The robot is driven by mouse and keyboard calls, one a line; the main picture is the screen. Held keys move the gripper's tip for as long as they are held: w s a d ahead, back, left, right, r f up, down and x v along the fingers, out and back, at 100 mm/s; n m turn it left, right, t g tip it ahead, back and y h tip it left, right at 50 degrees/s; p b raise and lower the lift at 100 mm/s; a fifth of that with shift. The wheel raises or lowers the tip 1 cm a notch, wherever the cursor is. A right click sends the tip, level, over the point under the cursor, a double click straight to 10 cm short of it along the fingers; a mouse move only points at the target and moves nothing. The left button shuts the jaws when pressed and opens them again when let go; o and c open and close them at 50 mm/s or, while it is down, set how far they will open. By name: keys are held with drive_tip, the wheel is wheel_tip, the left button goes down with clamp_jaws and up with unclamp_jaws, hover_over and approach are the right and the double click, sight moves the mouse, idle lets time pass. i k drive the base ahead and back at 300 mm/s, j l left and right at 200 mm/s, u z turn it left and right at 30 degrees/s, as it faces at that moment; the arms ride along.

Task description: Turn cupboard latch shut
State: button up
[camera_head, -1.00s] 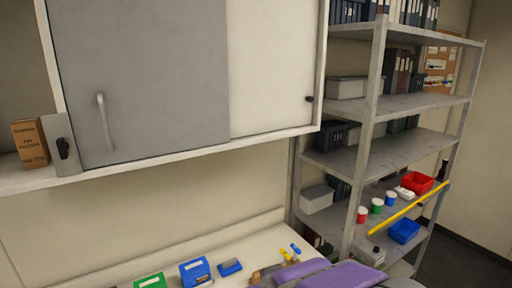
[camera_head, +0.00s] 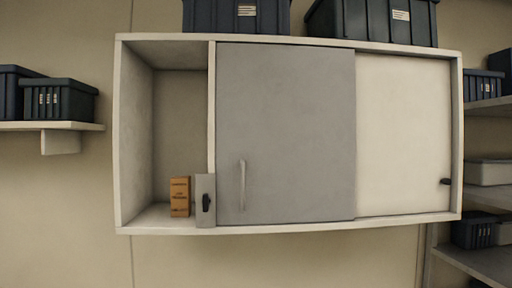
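The wall cupboard (camera_head: 300,228) fills the middle of the head view. Its grey sliding door (camera_head: 290,130) with a vertical handle (camera_head: 242,185) covers the middle part. A pale panel (camera_head: 403,135) covers the right part, with a small dark knob (camera_head: 445,181) at its lower right. The latch is a black lever (camera_head: 206,202) on a grey plate (camera_head: 205,181) at the lower left edge of the grey door. The lever looks roughly upright. The left compartment is uncovered. My gripper is not in view.
A brown box (camera_head: 180,196) stands inside the open left compartment, close beside the latch plate. Dark bins (camera_head: 237,16) sit on top of the cupboard. A wall shelf (camera_head: 60,127) with dark bins is at left, and metal shelving (camera_head: 490,105) is at right.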

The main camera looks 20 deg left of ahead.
sight(206, 201)
drive_tip(key=u, duration=0.8)
drive_tip(key=j, duration=0.3)
